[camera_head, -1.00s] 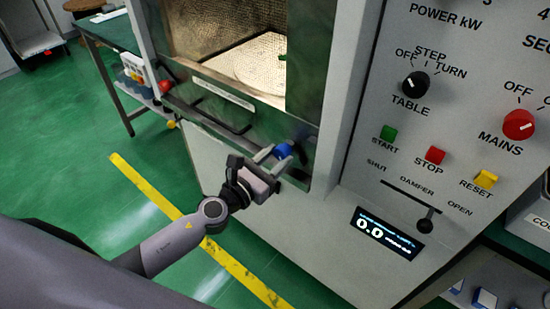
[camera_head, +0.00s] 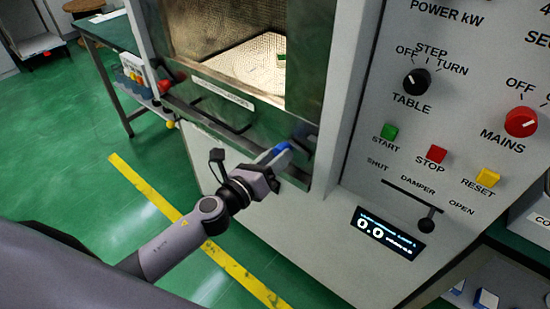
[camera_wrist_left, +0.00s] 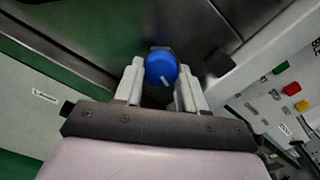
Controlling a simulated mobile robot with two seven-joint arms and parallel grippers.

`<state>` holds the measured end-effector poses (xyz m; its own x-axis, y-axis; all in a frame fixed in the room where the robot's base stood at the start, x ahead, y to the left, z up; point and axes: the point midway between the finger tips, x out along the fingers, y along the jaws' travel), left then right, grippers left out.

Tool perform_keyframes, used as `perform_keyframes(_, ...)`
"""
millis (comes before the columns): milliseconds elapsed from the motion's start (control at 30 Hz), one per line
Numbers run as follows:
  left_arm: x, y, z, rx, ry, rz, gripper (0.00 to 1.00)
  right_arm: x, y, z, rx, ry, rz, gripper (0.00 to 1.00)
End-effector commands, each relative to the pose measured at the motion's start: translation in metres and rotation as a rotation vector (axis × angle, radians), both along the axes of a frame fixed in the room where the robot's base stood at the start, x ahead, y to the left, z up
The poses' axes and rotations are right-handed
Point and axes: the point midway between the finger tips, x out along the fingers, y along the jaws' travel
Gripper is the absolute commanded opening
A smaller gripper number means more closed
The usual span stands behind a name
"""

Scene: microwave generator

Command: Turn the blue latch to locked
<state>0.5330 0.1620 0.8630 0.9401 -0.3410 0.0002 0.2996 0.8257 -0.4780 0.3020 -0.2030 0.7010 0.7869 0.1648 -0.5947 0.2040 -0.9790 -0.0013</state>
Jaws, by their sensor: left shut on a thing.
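The blue latch (camera_head: 282,148) is at the lower right of the microwave's green front door frame (camera_head: 225,105). In the left wrist view the round blue latch (camera_wrist_left: 161,68) sits between the two fingers, with a small white mark on its face. My left gripper (camera_head: 274,156) is shut on the latch, a finger along each side. In the wrist view the left gripper (camera_wrist_left: 160,88) covers the latch's lower edges. My right gripper is not in view.
The control panel at the right holds a black table knob (camera_head: 416,82), a red mains knob (camera_head: 520,122), green, red and yellow buttons, and a damper slider (camera_head: 426,225). A green bench (camera_head: 105,32) stands at the left. The floor in front is clear.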

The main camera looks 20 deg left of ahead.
Motion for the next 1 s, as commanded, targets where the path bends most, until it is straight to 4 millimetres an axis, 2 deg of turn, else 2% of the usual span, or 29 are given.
perform_keyframes(600, -0.0008, -0.0009, 0.0004, -0.545, 0.200, 0.000, 0.09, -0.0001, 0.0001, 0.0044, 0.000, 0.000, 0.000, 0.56)
perform_keyframes(1000, -0.0009, -0.0015, 0.0009, -0.795, 0.290, -0.001, 0.09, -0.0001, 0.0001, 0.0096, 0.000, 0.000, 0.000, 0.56)
